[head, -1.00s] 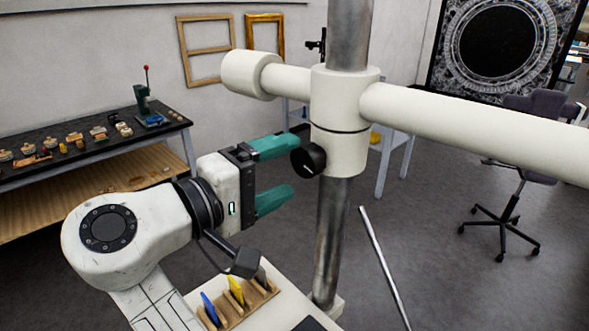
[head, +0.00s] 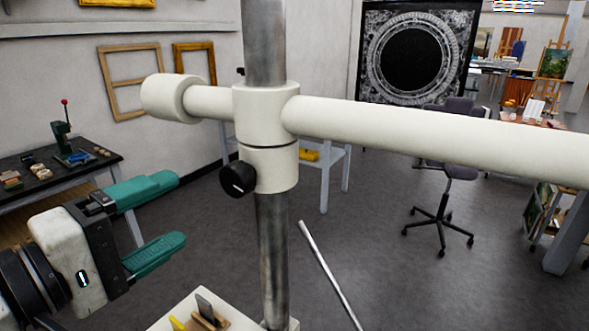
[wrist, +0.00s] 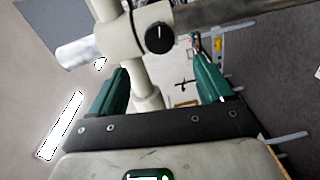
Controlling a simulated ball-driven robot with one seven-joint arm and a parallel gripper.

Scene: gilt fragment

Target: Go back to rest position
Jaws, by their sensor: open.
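My gripper (head: 168,220) is at the lower left of the head view, with its two green fingers apart and nothing between them. It points right, toward a metal post (head: 273,230) with a white clamp and crossbar (head: 420,135). The fingertips look clear of the post in the head view. In the wrist view my gripper (wrist: 165,95) is open too, and the white clamp with its black knob (wrist: 159,37) shows beyond the fingers.
A dark bench (head: 95,162) with small parts stands at the left. A wooden rack (head: 210,322) sits on a white surface at the bottom. An office chair (head: 440,205) stands at the right. Grey floor lies open between. A framed black disc (head: 415,55) is at the back.

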